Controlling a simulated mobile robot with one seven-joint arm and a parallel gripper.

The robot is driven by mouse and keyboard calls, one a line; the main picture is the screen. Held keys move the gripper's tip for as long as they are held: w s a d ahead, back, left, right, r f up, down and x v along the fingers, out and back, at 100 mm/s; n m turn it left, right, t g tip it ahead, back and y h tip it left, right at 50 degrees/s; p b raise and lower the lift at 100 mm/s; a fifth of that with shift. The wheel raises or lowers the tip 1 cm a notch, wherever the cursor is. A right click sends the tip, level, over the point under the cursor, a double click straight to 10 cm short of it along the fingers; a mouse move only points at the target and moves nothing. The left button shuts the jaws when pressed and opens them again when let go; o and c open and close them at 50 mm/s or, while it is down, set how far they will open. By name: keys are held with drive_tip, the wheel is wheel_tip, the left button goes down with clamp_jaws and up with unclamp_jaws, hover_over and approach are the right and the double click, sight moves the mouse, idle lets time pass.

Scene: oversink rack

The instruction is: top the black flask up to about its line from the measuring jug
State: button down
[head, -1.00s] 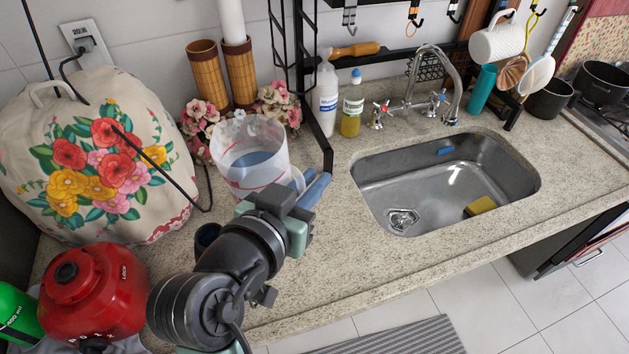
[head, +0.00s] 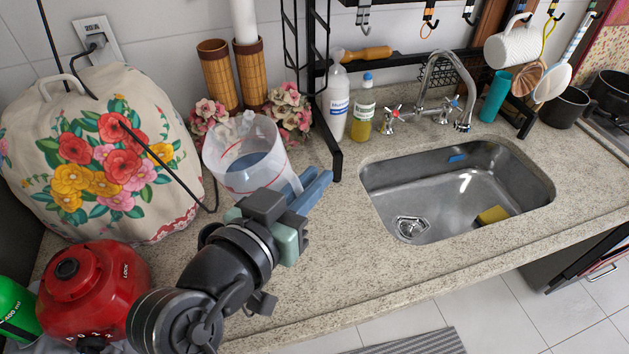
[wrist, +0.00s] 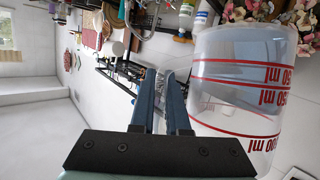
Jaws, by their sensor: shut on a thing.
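The clear measuring jug (head: 240,168) with red markings is held above the counter at the left, its spout side tipped to the left in the head view. It holds some bluish water. My gripper (head: 310,188) is shut on the jug's handle side; its blue fingers show beside the jug. In the wrist view, the jug (wrist: 235,95) with red ml lines fills the right, beside the fingers (wrist: 160,85). I cannot clearly make out the black flask; my arm covers the counter below the jug. No stream of water is visible.
Flowers (head: 288,108) and bamboo holders (head: 217,75) are behind the jug. A black rack post (head: 326,140) is close on the right, then bottles (head: 362,112) and the sink (head: 455,190).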

drive_tip(key=shift+s+a+r+n+t+h+b, duration=0.25)
drive_tip(key=shift+a+r+n+t+h+b, duration=0.25)
drive_tip(key=shift+b, duration=0.3)
drive_tip(key=shift+r+n+t+h+b, duration=0.5)
drive_tip(key=shift+r+n+t+b, duration=0.2)
drive_tip(key=shift+r+t+b, duration=0.25)
drive_tip(key=shift+s+a+r+n+t+h+b, duration=0.15)
drive_tip(key=shift+r+n+t+b, duration=0.15)
drive_tip(key=shift+n+t+b, duration=0.25)
drive_tip(key=shift+w+a+r+n+t+h+b, duration=0.15)
drive_tip(key=shift+r+n+t+b, duration=0.1)
drive_tip(key=shift+n+t+b, duration=0.25)
drive_tip(key=shift+s+a+r+n+t+b, duration=0.2)
drive_tip(key=shift+a+n+t+b, duration=0.15)
drive_tip(key=shift+n+t+b, duration=0.4)
drive_tip(key=shift+s+a+r+n+t+b, duration=0.2)
drive_tip(key=shift+a+n+t+b, duration=0.1)
drive_tip(key=shift+n+t+b, duration=0.45)
idle(0.4)
drive_tip(key=m+g+p, duration=0.2)
drive_tip(key=g+p, duration=0.1)
drive_tip(key=p, duration=0.1)
drive_tip(key=r+m+g+y+p, duration=0.1)
drive_tip(key=m+g+p, duration=0.2)
drive_tip(key=p, duration=0.1)
drive_tip(key=shift+r+m+p, duration=0.15)
drive_tip(key=shift+m+p, duration=0.2)
idle(0.4)
